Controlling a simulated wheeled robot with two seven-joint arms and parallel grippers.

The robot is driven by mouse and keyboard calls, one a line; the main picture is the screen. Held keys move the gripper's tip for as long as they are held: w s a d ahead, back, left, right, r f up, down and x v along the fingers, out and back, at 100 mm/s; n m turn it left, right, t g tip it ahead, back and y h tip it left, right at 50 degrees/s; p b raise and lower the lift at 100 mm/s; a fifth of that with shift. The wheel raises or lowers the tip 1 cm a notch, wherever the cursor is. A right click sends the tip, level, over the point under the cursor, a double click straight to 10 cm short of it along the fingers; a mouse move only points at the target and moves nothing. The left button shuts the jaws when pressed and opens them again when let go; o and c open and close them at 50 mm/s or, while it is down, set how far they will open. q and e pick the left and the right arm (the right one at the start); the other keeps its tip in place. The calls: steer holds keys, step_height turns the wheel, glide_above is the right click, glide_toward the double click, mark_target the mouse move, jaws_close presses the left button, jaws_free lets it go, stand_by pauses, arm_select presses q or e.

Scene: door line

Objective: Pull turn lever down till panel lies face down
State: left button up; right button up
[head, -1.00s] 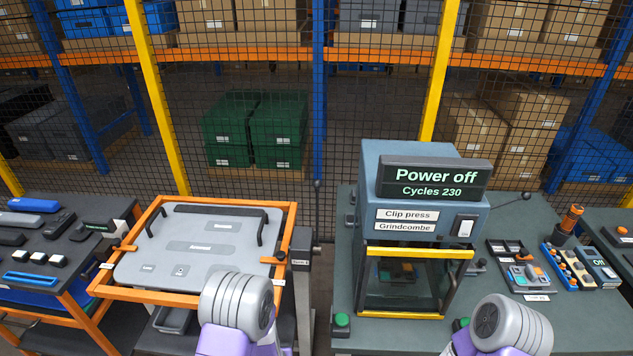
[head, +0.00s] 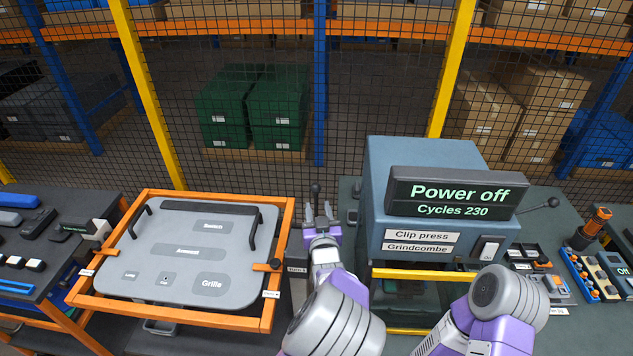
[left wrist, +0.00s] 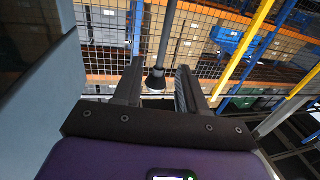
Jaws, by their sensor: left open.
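The grey panel (head: 190,258) lies in an orange tilting frame (head: 190,318), with its handles and printed labels facing up. The turn lever shows as a dark knob (head: 316,188) on a thin rod, upright at the right of the frame. My left gripper (head: 319,211) is open, its fingertips just short of the knob in the head view. In the left wrist view the lever's knob (left wrist: 155,81) and rod appear between the open fingers, with gaps on both sides; I see no contact. My right arm shows at lower right, but its gripper is out of view.
The blue-grey clip press (head: 420,200), reading "Power off", stands close to the right of my left gripper. A dark side bench (head: 40,262) with parts is at far left. A wire mesh fence (head: 350,90) runs behind the lever.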

mark_target(316, 200)
arm_select(q)
steer(key=shift+w+a+p, duration=0.2)
steer(key=shift+w+a, duration=0.05)
steer(key=shift+w, duration=0.85)
steer(key=shift+w+a+p, duration=0.2)
steer(key=shift+w, duration=0.95)
steer(key=shift+w+a+p, duration=0.2)
steer(key=shift+w+a, duration=0.05)
steer(key=shift+w, duration=0.85)
jaws_close()
